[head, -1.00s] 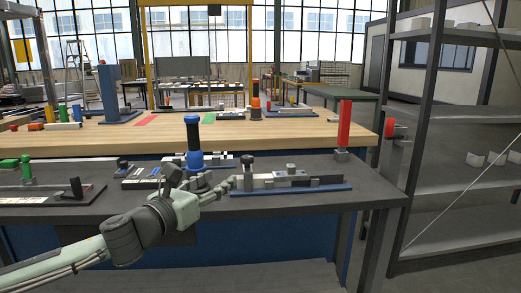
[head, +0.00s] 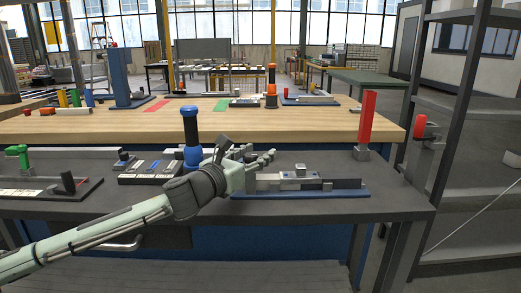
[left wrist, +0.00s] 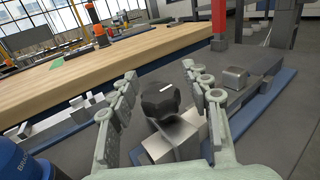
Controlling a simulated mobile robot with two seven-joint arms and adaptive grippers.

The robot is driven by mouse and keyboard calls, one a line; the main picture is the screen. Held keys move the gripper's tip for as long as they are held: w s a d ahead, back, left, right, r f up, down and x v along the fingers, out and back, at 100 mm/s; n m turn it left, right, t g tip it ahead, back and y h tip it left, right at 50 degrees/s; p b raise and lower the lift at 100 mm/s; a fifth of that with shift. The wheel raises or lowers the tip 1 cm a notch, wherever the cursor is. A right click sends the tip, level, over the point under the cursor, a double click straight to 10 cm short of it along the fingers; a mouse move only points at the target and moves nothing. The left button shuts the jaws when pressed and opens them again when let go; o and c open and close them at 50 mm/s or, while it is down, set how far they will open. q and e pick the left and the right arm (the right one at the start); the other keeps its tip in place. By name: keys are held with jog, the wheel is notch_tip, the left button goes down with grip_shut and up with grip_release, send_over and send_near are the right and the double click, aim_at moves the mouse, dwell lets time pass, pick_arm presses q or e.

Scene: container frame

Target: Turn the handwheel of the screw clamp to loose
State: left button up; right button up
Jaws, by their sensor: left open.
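The screw clamp's handwheel, a black faceted knob (left wrist: 160,100), stands on a grey metal block in the left wrist view. The clamp's blue base (head: 300,194) lies on the dark bench in the head view, with grey blocks and rails on it. My left gripper (head: 262,157) is over the left end of this clamp and hides the handwheel there. In the left wrist view my left gripper (left wrist: 160,74) is open, with one finger on each side of the handwheel. My right gripper is not in view.
A red upright post (head: 367,118) stands beyond the clamp's right end. Another fixture (head: 50,190) lies at the left. A wooden bench (head: 330,122) stands behind.

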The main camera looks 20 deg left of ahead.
pick_arm(q)
jog(key=shift+x, duration=0.9)
grip_shut()
